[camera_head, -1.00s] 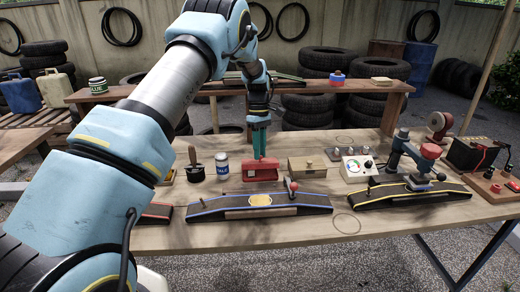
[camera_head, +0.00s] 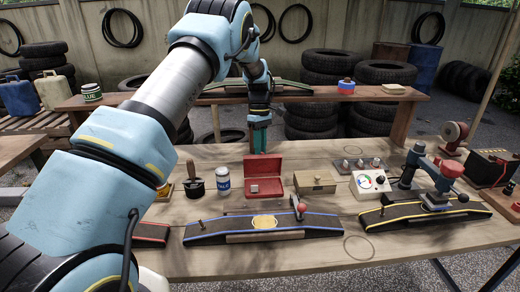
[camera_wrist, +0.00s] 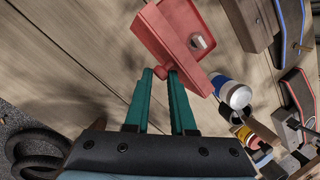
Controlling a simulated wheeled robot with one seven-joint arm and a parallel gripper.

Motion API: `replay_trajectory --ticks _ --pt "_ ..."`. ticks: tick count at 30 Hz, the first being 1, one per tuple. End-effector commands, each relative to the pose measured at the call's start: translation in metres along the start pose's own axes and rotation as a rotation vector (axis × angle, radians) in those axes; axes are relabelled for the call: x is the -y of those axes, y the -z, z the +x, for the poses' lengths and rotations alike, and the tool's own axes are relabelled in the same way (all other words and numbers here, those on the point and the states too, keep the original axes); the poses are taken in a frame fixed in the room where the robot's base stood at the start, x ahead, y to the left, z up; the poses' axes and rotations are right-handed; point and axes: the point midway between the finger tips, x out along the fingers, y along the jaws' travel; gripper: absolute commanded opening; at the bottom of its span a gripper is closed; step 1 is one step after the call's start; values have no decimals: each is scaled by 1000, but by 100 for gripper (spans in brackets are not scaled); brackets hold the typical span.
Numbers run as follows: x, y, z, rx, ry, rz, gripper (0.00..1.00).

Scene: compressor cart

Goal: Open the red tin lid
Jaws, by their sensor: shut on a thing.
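The red tin (camera_head: 264,198) stands on the workbench with its lid (camera_head: 265,165) raised upright at the back. A small pale block (camera_head: 254,188) lies inside; it also shows in the wrist view (camera_wrist: 198,42). My gripper (camera_head: 260,151) is behind and above the lid, green fingers pointing down. In the wrist view my gripper (camera_wrist: 161,73) is shut on a small red knob, which appears to be the lid's; the fingers partly hide it. The tin's open inside (camera_wrist: 178,32) faces the wrist camera.
A white jar with a blue label (camera_head: 223,181) and a dark pot (camera_head: 194,185) stand left of the tin. A wooden box (camera_head: 315,183) is close on its right. A blue-edged ramp (camera_head: 220,229) lies in front. A raised shelf (camera_head: 310,96) runs behind.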

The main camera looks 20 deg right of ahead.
Motion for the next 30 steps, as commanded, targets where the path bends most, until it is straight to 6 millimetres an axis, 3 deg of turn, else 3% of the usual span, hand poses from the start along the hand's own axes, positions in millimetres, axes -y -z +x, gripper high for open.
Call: replay_trajectory --ticks 1,22,23,30 --pt "-4 -8 10 12 2 7 0" --pt "-3 -10 14 15 7 8 0" --pt "-3 -10 14 15 7 8 23" --pt "-2 -10 14 18 10 7 50"
